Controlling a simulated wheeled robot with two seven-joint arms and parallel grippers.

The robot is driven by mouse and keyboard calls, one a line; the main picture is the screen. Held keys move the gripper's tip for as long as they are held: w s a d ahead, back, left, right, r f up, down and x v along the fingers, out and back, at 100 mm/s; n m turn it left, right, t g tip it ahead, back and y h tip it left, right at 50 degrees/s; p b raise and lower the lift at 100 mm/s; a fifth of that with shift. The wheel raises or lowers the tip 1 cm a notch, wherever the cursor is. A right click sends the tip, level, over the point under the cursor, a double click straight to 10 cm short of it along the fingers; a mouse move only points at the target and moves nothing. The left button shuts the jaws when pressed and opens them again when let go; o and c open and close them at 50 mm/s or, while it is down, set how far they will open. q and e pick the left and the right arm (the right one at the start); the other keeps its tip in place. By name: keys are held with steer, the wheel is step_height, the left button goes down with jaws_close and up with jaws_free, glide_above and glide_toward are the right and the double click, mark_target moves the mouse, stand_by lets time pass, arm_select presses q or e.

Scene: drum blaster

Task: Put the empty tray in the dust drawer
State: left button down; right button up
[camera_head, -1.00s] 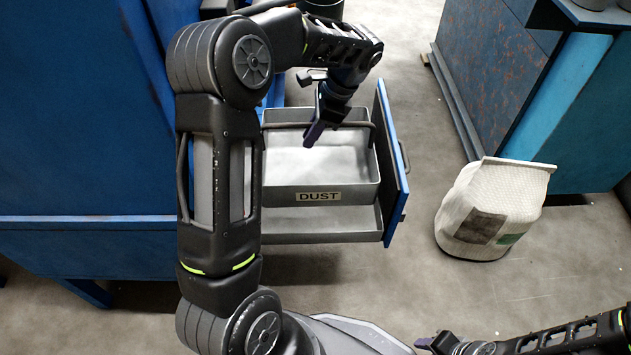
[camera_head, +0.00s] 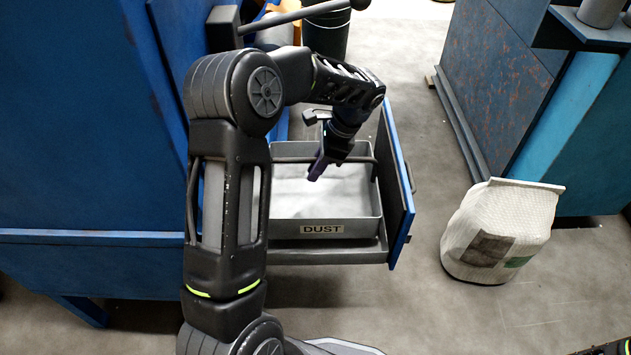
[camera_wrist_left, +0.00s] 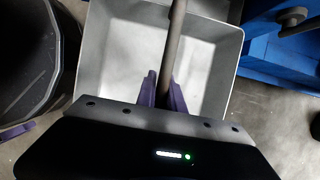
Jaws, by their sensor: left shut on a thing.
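The grey tray (camera_head: 360,226) with a DUST label is inside the pulled-out dust drawer (camera_head: 345,255), which has a blue front (camera_head: 398,190). The tray is upright and its pale inside looks empty. I cannot tell whether it rests fully on the drawer floor. My left gripper (camera_head: 320,167) is over the tray. In the left wrist view, its purple fingers (camera_wrist_left: 164,92) are shut on the tray's bar handle (camera_wrist_left: 174,40), with the tray (camera_wrist_left: 118,45) below. My arm hides the drawer's left part. My right gripper is out of view; only a bit of that arm shows at lower right.
A white bag (camera_head: 500,232) stands on the floor to the right of the drawer. A blue cabinet (camera_head: 90,180) fills the left, and another blue machine (camera_head: 500,90) stands at upper right. A dark bin (camera_head: 328,35) is behind the arm. Floor between drawer and bag is clear.

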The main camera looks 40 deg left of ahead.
arm_select(q)
steer(key=b, duration=0.2)
glide_above(316, 198)
step_height(316, 198, down, 5)
steer(key=shift+a+r, duration=0.15)
steer(key=c, duration=1.5)
jaws_free()
steer(key=shift+o, duration=0.2)
steer(key=p+v, duration=0.5)
steer(key=v, duration=0.7)
